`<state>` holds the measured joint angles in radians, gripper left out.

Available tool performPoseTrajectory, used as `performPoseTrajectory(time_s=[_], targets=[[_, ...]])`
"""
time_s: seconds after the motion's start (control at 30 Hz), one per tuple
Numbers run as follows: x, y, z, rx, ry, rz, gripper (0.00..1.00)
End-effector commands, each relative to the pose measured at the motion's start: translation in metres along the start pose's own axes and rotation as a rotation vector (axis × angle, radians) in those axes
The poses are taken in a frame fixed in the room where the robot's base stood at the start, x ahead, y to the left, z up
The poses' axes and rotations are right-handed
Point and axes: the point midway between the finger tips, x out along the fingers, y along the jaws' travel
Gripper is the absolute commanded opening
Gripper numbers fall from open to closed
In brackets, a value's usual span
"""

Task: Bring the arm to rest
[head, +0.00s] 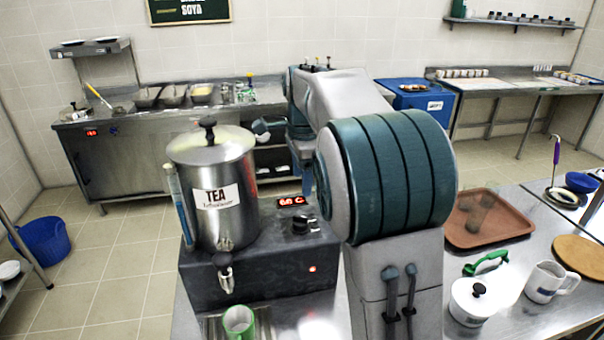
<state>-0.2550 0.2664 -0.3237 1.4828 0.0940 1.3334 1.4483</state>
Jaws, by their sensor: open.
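My arm rises in the middle of the head view, with a large teal-banded joint in front. The forearm reaches away and to the left, then bends down. My gripper (305,172) hangs at its far end, pointing down, just right of the tea urn, partly hidden behind the big joint. It is open, and I see nothing held in it. The steel urn (222,222) labelled TEA stands upright on a dark heater base (260,262) with a lit red display. A green cup (239,321) stands below the urn's tap.
On the right counter are a brown tray (462,236), a white lidded pot (470,302), a white mug (546,282), a round wooden board (581,251) and a blue bowl (582,181). A steel counter (128,160) stands at the back. The tiled floor at left is mostly clear.

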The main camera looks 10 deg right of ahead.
Motion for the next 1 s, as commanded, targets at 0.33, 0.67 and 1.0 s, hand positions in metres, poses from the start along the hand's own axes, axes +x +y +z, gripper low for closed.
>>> performPoseTrajectory(time_s=[0.33,0.67,1.0], targets=[[-0.008,0.000,0.000,0.000,0.000,0.000,0.59],[-0.013,0.034,-0.004,-0.172,-0.024,-0.031,0.59],[-0.001,0.148,0.000,-0.791,0.000,-0.137,0.59]])
